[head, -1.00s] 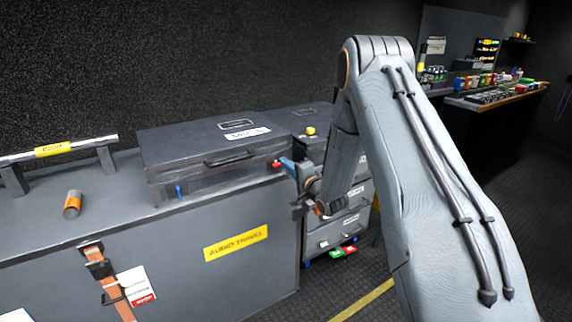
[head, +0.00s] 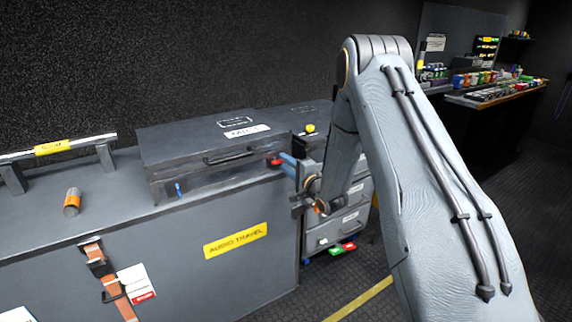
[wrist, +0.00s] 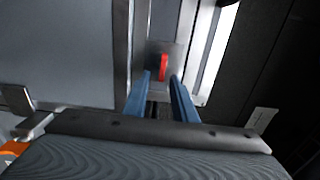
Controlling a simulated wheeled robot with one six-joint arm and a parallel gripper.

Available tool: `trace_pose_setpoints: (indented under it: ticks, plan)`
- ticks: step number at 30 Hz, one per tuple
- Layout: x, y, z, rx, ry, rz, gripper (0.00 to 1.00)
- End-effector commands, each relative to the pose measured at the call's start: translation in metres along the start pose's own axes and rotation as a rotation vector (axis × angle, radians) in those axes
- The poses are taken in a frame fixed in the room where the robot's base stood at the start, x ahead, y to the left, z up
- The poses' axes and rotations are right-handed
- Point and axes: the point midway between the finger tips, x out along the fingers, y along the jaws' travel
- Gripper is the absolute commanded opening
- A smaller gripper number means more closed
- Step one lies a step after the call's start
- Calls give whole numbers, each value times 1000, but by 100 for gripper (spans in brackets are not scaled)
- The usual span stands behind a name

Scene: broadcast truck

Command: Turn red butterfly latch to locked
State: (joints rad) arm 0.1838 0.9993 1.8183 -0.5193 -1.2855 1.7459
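The red butterfly latch (head: 275,162) is on the front of the dark case (head: 165,150), near its right end. In the wrist view the red latch (wrist: 163,66) stands upright as a narrow red tab on a grey metal plate. My gripper (head: 283,161) is at the latch, its blue fingers pointing at the case front. In the wrist view my gripper (wrist: 160,75) has its two blue fingers apart, one on each side of the latch's line. The latch shows just beyond the fingertips, with a gap on each side. I cannot tell whether the fingers overlap it in depth.
The case rests on a grey trunk (head: 150,240) with a yellow label. A blue latch (head: 179,189) is on the case's left front. An orange-banded cylinder (head: 72,202) stands on the trunk's left. A yellow knob (head: 310,129) is behind my gripper. Drawers (head: 340,226) stand right of the trunk.

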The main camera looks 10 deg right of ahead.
Motion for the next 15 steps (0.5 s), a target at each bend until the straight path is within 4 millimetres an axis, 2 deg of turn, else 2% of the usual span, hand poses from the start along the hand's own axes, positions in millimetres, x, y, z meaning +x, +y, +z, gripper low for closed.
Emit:
trace_pose_setpoints:
  ticks: [9, 15]
  plan:
    - [-1, -1, 1, -1, -2, -1, 25]
    - [-25, 0, 0, 0, -1, 0, 25]
